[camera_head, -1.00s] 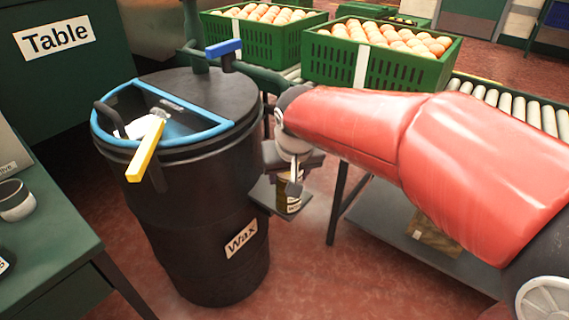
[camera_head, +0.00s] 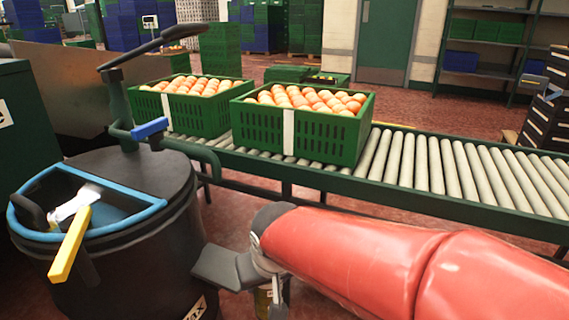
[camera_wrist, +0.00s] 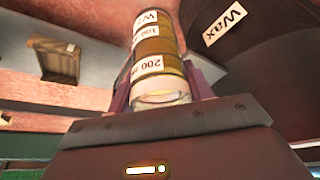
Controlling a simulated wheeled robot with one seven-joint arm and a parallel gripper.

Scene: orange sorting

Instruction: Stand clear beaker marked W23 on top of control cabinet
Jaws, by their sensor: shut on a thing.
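The clear beaker (camera_wrist: 158,48) shows in the wrist view with white labels on its side, one reading W2 and partly cut off, others 100 and 200. It looks to have amber-brown contents. My gripper (camera_wrist: 162,88) is shut on it, a purple-grey finger on each side. In the head view the beaker (camera_head: 263,301) is mostly hidden behind my gripper (camera_head: 266,288) at the bottom edge, right of the black drum. I cannot identify a control cabinet in either view.
The black Wax drum (camera_head: 150,270) with a blue-rimmed opening stands close left of my gripper. A roller conveyor (camera_head: 440,165) runs behind my arm, carrying green crates (camera_head: 345,137) of oranges or eggs. A dark green box (camera_head: 20,150) stands at far left.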

